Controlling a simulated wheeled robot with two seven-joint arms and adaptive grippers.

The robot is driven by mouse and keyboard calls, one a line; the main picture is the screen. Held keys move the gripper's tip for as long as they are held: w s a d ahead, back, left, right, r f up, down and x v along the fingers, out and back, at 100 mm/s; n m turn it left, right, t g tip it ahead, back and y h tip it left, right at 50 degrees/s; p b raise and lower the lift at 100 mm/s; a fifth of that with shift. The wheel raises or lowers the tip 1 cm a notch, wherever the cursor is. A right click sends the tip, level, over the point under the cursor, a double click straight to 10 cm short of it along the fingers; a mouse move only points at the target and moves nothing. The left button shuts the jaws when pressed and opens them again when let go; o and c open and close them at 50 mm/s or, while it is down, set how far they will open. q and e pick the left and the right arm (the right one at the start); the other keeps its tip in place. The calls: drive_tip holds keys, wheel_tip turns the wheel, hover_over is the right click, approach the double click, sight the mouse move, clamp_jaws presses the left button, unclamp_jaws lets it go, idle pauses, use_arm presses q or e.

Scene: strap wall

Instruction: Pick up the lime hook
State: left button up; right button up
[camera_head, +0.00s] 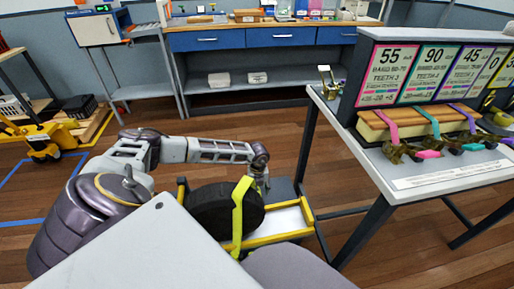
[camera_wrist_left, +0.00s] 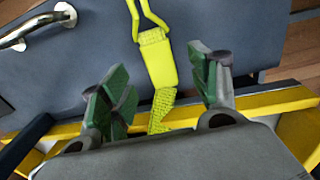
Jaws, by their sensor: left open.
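The lime hook (camera_wrist_left: 147,14) shows at the top of the left wrist view as a bent two-pronged piece. It joins a flat lime fitting (camera_wrist_left: 159,62) and a woven lime strap (camera_wrist_left: 161,110) that runs down between my fingers. In the head view the lime strap (camera_head: 237,217) lies over a black tyre; I cannot make out the hook there. My left gripper (camera_head: 262,184) is beside the tyre. In the left wrist view its green-padded fingers (camera_wrist_left: 160,75) are open on either side of the lime fitting, with the hook beyond the fingertips. My right gripper is out of view.
The black tyre (camera_head: 213,210) sits in a yellow-edged frame (camera_head: 277,237). A table (camera_head: 433,166) with numbered signs (camera_head: 433,72) and several coloured straps stands at the right. A blue-drawered workbench (camera_head: 267,60) is at the back. A metal handle (camera_wrist_left: 38,28) shows in the wrist view.

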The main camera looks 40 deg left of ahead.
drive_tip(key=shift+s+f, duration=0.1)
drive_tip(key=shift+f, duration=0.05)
use_arm(q)
drive_tip(key=shift+f, duration=0.2)
drive_tip(key=shift+f+b, duration=0.4)
drive_tip(key=shift+f, duration=0.6)
drive_tip(key=shift+s+f+b, duration=0.1)
drive_tip(key=shift+f+b, duration=0.45)
drive_tip(key=shift+f, duration=0.85)
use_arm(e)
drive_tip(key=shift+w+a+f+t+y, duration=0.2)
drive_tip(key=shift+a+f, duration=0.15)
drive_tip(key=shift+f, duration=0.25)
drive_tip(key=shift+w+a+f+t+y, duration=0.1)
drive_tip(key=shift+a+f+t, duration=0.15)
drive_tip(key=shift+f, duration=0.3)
use_arm(q)
drive_tip(key=c, duration=1.2)
